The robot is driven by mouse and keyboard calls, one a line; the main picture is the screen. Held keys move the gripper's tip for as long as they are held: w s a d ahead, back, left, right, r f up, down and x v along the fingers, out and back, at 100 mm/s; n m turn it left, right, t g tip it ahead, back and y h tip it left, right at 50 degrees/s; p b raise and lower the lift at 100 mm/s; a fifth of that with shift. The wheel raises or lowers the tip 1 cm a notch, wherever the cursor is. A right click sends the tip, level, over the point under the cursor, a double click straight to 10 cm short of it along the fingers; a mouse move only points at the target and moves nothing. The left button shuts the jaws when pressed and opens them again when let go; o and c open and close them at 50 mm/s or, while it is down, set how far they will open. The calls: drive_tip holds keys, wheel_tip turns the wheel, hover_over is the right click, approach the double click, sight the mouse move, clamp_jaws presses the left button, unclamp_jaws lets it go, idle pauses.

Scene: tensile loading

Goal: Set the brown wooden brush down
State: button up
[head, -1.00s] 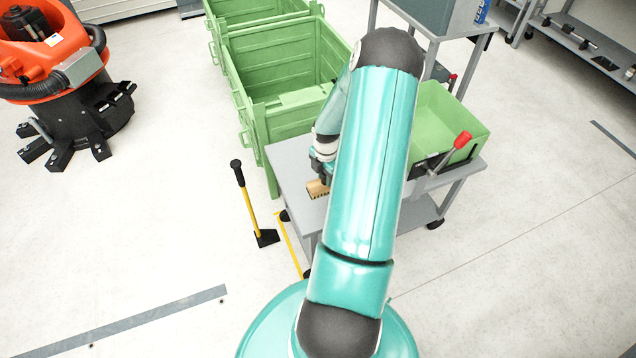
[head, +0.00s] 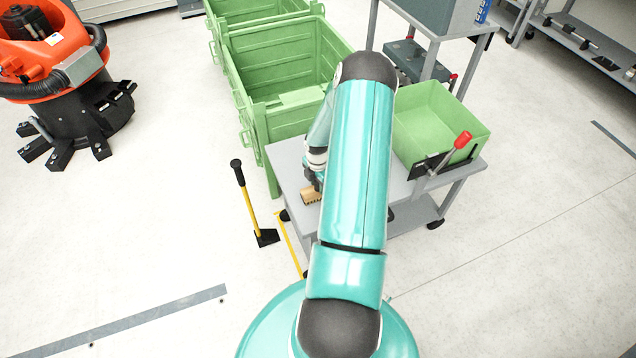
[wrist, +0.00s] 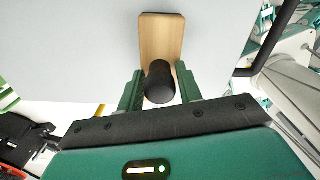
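The brown wooden brush (head: 312,197) is at the near left part of the grey table (head: 290,160), with dark bristles along its lower edge. In the head view my gripper (head: 312,180) is just above the brush, partly hidden by my arm. I cannot tell whether the bristles touch the tabletop.
A green bin (head: 440,125) and a red-handled lever (head: 461,141) are at the table's right side. Large green crates (head: 285,75) stand behind left. A yellow-handled tool (head: 247,203) stands on the floor left of the table. The tabletop around the brush looks clear.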

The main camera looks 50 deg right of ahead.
drive_tip(key=shift+o, duration=1.1)
wheel_tip(320, 180, up, 12)
drive_tip(key=w+a+r+m+t+h, duration=0.1)
drive_tip(key=w+a+r+m, duration=0.15)
drive_tip(key=a+r, duration=0.85)
drive_tip(key=w+a+r+m+h, duration=0.2)
drive_tip(key=a+r+m, duration=0.2)
drive_tip(key=a+r, duration=0.75)
drive_tip(key=s+a+r+m+t+y, duration=0.1)
drive_tip(key=s+a+r+m, duration=0.3)
drive_tip(key=a, duration=0.5)
drive_tip(key=s+a+r+m+t+y, duration=0.2)
drive_tip(key=s+a+r+m+t, duration=0.1)
drive_tip(key=s+a+r, duration=0.5)
drive_tip(key=shift+s+a+r+m+t, duration=0.15)
drive_tip(key=shift+a+r+m+t, duration=0.15)
drive_tip(key=shift+a+r+m, duration=0.45)
